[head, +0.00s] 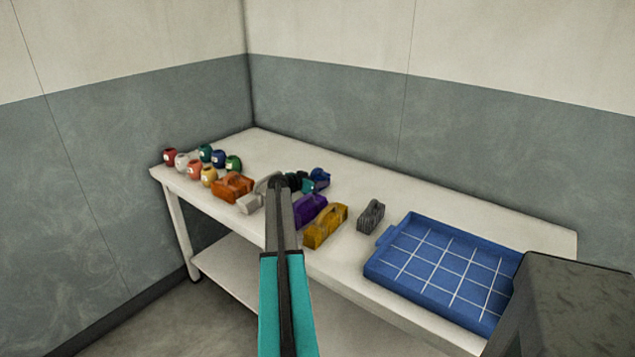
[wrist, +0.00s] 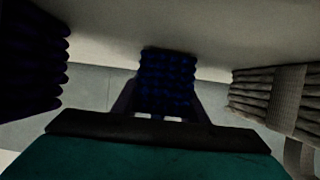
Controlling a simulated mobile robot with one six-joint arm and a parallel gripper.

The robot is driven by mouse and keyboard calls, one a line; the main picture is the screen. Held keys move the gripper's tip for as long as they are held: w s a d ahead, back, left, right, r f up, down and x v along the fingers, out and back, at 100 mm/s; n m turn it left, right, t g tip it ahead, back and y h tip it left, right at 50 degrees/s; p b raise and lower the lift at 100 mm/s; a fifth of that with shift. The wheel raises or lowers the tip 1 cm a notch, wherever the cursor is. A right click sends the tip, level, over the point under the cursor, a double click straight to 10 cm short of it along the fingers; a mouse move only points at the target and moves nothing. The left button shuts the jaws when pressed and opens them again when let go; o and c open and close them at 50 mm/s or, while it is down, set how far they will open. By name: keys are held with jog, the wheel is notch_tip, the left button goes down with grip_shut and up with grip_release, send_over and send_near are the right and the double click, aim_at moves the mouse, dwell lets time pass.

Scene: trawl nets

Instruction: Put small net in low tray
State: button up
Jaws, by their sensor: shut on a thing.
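My gripper (head: 284,181) is over the far middle of the table. In the wrist view its two fingers are shut on a dark blue net bundle (wrist: 167,78), with one finger on each side. In the head view my arm and gripper largely hide this bundle, and I cannot tell whether it touches the table. The low tray (head: 383,268) is blue and shallow, with a white grid on its floor. It lies empty at the right of the table, well apart from my gripper.
A grey bundle (head: 371,216), a yellow one (head: 325,226), a purple one (head: 311,209) and an orange one (head: 233,187) lie on the table (head: 470,213). In the wrist view, a dark bundle (wrist: 30,62) and a pale bundle (wrist: 262,92) flank the held net. Several small pots stand far left.

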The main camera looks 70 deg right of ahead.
jog(key=shift+f, duration=0.1)
dwell(0.3)
jog(key=o, duration=1.1)
jog(key=b+v, duration=0.2)
jog(key=v, duration=1)
